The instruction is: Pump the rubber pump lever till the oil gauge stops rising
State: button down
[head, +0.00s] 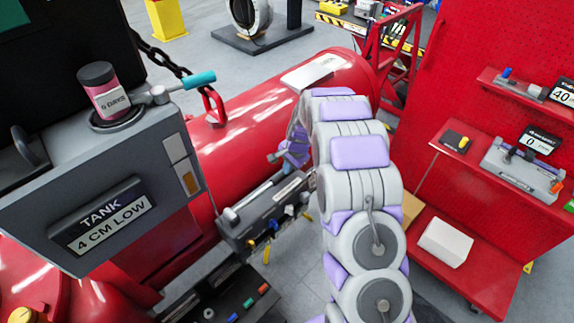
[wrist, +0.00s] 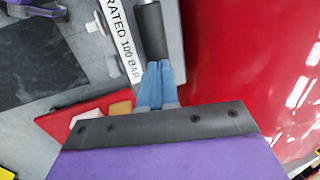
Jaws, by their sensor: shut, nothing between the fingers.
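In the wrist view, a dark cylindrical grip (wrist: 149,30), which looks like the rubber pump lever, lies beside a white strip reading RATED 100 BAR. My gripper (wrist: 157,66) has its blue fingers closed together, with nothing between them. Their tips are at the near end of the grip; I cannot tell whether they touch it. I cannot identify an oil gauge with certainty.
A grey tank box with a sign (head: 103,215) reading TANK 4 CM LOW carries a pink jar (head: 107,100) and a teal-handled lever (head: 198,79). The large red cylinder (head: 245,130) lies behind the pump. Red shelves (head: 462,262) stand to the right.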

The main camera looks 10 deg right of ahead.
jog(key=shift+r, duration=0.15)
jog(key=v, duration=1.7)
jog(key=shift+b, duration=0.45)
jog(key=s+a+f+n+g+b, duration=0.1)
jog(key=s+f+n+b, duration=0.1)
jog(key=s, duration=1.3)
jog(key=s+a+f+n+g+h+b, duration=0.1)
jog(key=s+f+n+b, duration=0.2)
jog(key=s, duration=1.2)
jog(key=s+a+f+n+g+h+b, duration=0.1)
jog(key=s+n+b, duration=0.5)
jog(key=s, duration=0.9)
jog(key=shift+a+f+g+b, duration=0.2)
jog(key=shift+f+g+b, duration=0.3)
jog(key=shift+f+b, duration=0.5)
jog(key=shift+r, duration=0.1)
